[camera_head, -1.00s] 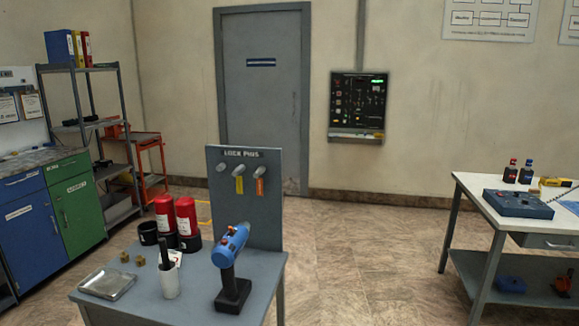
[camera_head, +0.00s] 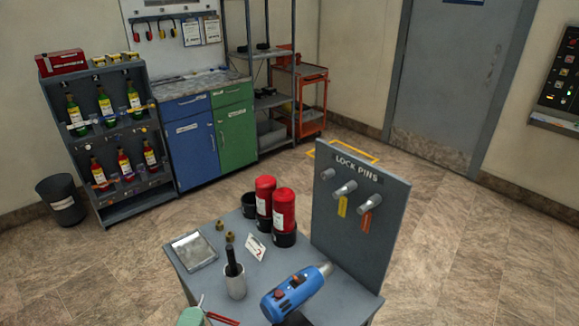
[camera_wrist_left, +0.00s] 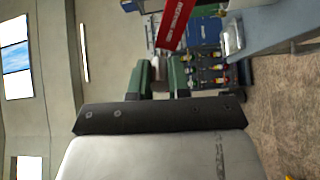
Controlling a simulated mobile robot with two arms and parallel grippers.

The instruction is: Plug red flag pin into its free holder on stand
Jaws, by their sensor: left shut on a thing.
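The grey LOCK PINS stand (camera_head: 345,235) rises from the table's right back edge. Its holders form a row: a bare one (camera_head: 327,174) at left, one with a yellow flag pin (camera_head: 343,205), and one with an orange flag pin (camera_head: 366,220). My left gripper shows at the bottom edge in the head view (camera_head: 195,316), in front of the table. In the left wrist view its green fingers (camera_wrist_left: 161,80) are shut on the red flag pin, whose red flag (camera_wrist_left: 175,25) with white lettering extends beyond them. My right gripper is out of view.
A bottle rack (camera_head: 100,130), cabinets (camera_head: 195,140) and a bin (camera_head: 62,200) stand behind.

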